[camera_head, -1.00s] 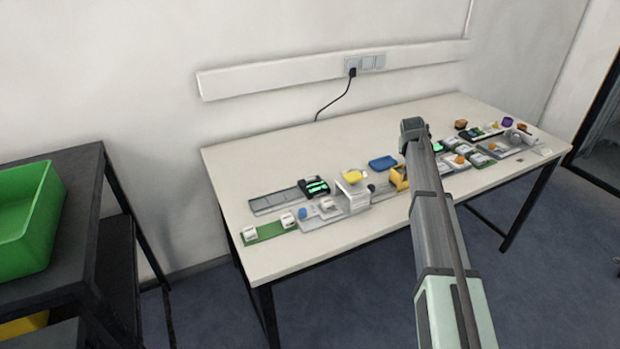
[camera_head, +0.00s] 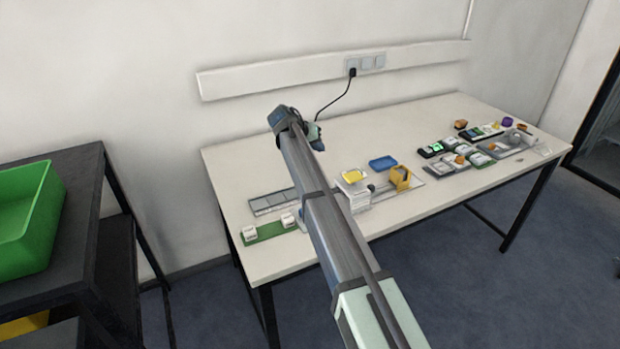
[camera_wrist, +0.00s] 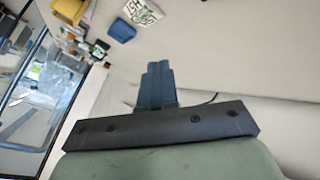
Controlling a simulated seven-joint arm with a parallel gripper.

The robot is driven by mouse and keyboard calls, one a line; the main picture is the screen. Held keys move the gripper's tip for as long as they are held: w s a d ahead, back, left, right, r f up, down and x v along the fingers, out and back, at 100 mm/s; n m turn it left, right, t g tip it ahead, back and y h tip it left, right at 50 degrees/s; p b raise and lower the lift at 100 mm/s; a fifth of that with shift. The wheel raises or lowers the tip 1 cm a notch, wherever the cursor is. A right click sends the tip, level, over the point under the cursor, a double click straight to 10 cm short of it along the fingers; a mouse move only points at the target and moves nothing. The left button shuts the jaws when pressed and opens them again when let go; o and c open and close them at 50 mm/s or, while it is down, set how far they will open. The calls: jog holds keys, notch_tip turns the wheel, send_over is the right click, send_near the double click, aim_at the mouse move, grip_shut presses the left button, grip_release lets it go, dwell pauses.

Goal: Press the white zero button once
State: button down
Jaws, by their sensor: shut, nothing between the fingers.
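The white zero button cannot be made out in either view. The black device with a green display at the left part of the table is hidden behind my arm in the head view. A second small unit with a lit green display (camera_head: 437,148) sits farther right. My gripper (camera_head: 316,136) is above the rear left part of the table. In the wrist view its dark blue fingers (camera_wrist: 157,82) are shut together with nothing between them. A white plate with green and black markings (camera_wrist: 143,12) lies beyond the fingertips at the top edge.
A blue tray (camera_head: 383,163), a yellow pad on a white block (camera_head: 354,175) and a yellow holder (camera_head: 400,178) stand mid-table. A green strip (camera_head: 268,231) with white pieces lies at the left front. Several small items crowd the right side. The table's rear middle is clear.

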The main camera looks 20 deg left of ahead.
jog(key=shift+s+a+r+h, duration=0.15)
jog(key=shift+s+a, duration=0.4)
jog(key=shift+a, duration=0.25)
jog(key=shift+s+a+r+h, duration=0.15)
jog(key=shift+s+a, duration=0.35)
jog(key=shift+a, duration=0.25)
jog(key=shift+f, duration=0.2)
jog(key=shift+f, duration=4.25)
jog(key=shift+f, duration=0.15)
jog(key=shift+f, duration=0.25)
jog(key=shift+f, duration=0.5)
jog(key=shift+r, duration=0.9)
